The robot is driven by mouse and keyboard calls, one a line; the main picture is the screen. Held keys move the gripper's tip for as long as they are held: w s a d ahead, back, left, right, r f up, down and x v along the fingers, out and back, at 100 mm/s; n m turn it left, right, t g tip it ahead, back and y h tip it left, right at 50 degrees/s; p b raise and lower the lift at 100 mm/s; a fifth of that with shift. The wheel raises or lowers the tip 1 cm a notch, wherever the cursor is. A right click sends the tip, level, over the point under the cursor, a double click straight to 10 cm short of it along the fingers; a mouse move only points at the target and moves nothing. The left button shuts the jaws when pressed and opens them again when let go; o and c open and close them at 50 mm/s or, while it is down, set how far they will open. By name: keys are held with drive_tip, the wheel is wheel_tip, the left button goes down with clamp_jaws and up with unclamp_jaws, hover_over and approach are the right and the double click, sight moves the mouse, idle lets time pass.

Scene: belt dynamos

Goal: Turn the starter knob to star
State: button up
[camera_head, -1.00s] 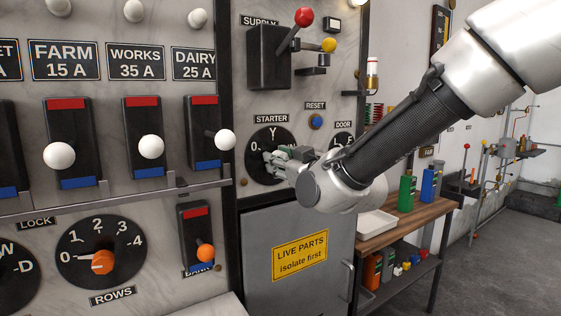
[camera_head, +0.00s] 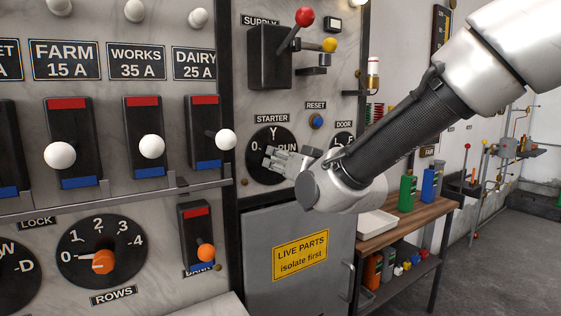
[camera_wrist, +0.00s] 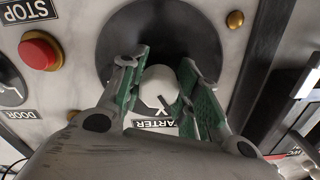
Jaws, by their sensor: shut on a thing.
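The starter dial (camera_head: 258,172) is a round black plate with 0, Y and RUN marks on the marble panel. My gripper (camera_head: 270,157) is in front of it and hides its middle. In the wrist view my gripper (camera_wrist: 164,72) has its green-padded fingers on both sides of the pale starter knob (camera_wrist: 159,82), shut on it. The picture there is upside down, with the STARTER label (camera_wrist: 153,124) below the knob and partly hidden. Dark lines show at the knob's lower edge, on the label side; I cannot tell surely which are its pointer.
A blue reset button (camera_head: 316,121) and the door dial (camera_head: 343,143) are close to the right. The supply switch (camera_head: 268,58) with red and yellow knobs is above. A grey cabinet door (camera_head: 262,250) is below. A red stop button (camera_wrist: 40,50) shows in the wrist view.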

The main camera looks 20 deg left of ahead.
drive_tip(key=m, duration=0.4)
drive_tip(key=shift+m, duration=0.4)
idle(0.4)
drive_tip(key=o, duration=1)
drive_tip(key=v, duration=1.2)
drive_tip(key=shift+s, duration=0.1)
